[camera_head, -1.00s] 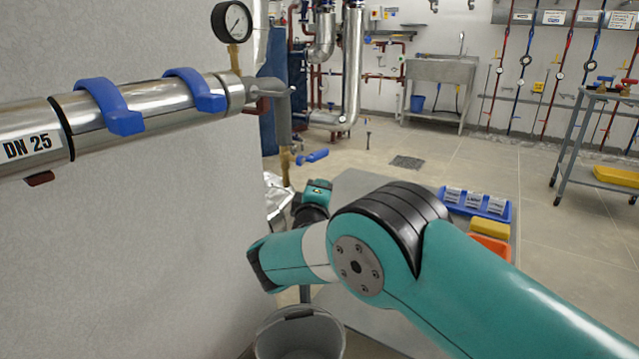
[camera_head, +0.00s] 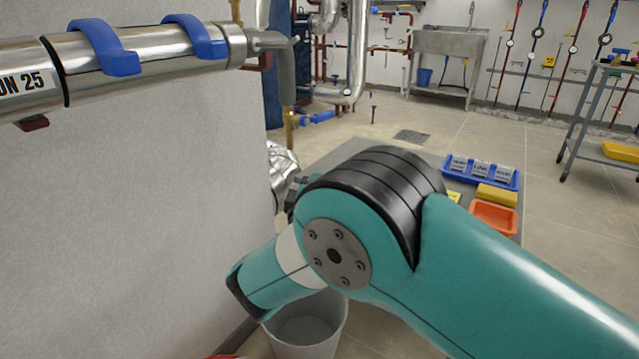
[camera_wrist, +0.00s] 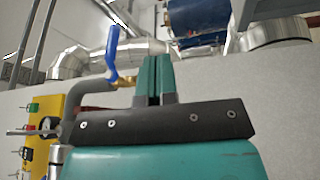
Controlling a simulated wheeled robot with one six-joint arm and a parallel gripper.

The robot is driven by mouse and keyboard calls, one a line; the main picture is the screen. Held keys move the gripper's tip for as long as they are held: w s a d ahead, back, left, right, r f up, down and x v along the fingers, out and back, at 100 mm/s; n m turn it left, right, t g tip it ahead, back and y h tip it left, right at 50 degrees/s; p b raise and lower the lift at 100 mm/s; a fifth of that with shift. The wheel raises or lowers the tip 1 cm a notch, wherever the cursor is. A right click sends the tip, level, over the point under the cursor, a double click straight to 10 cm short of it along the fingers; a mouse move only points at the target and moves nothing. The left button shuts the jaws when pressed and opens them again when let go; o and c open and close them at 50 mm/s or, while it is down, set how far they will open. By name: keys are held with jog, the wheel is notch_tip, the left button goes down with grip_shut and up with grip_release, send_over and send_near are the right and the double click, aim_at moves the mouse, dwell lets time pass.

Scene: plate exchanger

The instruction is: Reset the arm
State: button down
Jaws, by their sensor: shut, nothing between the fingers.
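My teal arm crosses the lower right of the head view, with its black-banded elbow near the middle and the link beyond it pointing down left. My gripper shows in the wrist view (camera_wrist: 154,80) as two teal fingers pressed together with nothing between them. In the head view the fingers are hidden behind my arm. In the wrist view a blue valve handle (camera_wrist: 113,55) appears just left of the fingertips, with a grey pipe (camera_wrist: 85,97) below it. I cannot tell how far they are from the fingers.
An insulated pipe (camera_head: 150,52) with blue clamps runs along the left wall. A grey bucket (camera_head: 312,325) stands below my arm. A grey surface to the right bears a blue tray (camera_head: 480,172), a yellow block (camera_head: 497,195) and an orange bin (camera_head: 493,217).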

jog(key=s+d+r+m+g, duration=0.2)
jog(key=d+m+g, duration=0.7)
jog(key=d, duration=0.6)
jog(key=s+d+r+g+y, duration=0.2)
jog(key=s+g, duration=0.2)
jog(key=s, duration=0.7)
jog(key=s+d+r+n+g+y, duration=0.1)
jog(key=s+g+y, duration=0.15)
jog(key=s, duration=0.85)
jog(key=s+d+r+g+y, duration=0.2)
jog(key=s+g, duration=0.2)
jog(key=s, duration=0.7)
notch_tip(320, 180, up, 34)
jog(key=p, duration=3.3)
jog(key=shift+w+a+p, duration=0.3)
jog(key=shift+w+p, duration=0.1)
jog(key=shift+w, duration=0.05)
jog(key=shift+f, duration=0.1)
